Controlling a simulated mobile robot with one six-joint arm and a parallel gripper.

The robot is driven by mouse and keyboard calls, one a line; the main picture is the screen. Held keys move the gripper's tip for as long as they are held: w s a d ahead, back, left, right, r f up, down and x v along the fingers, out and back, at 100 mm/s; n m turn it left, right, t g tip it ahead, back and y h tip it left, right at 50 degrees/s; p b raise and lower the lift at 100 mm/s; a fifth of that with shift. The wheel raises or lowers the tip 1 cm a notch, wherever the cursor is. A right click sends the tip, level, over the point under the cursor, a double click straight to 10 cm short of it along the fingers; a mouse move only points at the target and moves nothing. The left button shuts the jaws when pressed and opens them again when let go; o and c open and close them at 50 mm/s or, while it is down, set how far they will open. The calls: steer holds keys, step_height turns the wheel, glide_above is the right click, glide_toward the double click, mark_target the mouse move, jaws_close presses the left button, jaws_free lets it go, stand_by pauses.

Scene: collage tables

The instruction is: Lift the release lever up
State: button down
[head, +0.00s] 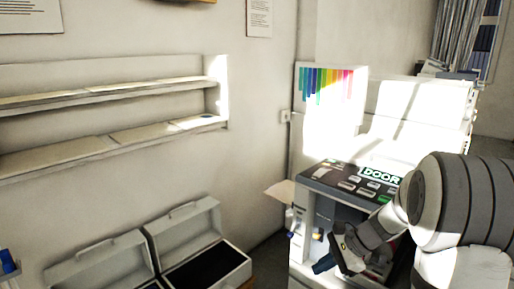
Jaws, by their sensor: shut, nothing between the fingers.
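A white office machine like a copier (308,275) stands at the right, with a dark button panel (345,182) and a "DOOR" label (381,176) on top. Its front is open below the panel, showing a dark interior with small coloured parts. My gripper (336,256) is shut and empty in front of this opening, pointing down and left. A dark blue piece (323,264) shows at its tip; I cannot tell whether it is a lever or a fingertip. I cannot clearly pick out the release lever; my gripper and arm hide part of the opening.
A paper tray (281,194) sticks out on the machine's left side. Two open grey boxes (207,270) stand at the lower left. Wall shelves (110,140) are above them. A colour-striped sheet (328,95) stands behind the panel. Dark floor shows between boxes and machine.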

steer(key=s+a+r+n+h+p, duration=0.1)
steer(key=s+r+n+h+p, duration=0.2)
steer(key=s+r+n, duration=0.4)
steer(key=s+a+r+n+t+h+p, duration=0.1)
steer(key=s+r+n+h+p, duration=0.3)
steer(key=s, duration=0.9)
step_height(320, 180, up, 3)
steer(key=n+h, duration=0.1)
steer(key=n, duration=0.3)
steer(key=shift+s+n, duration=0.25)
steer(key=shift+n, duration=0.05)
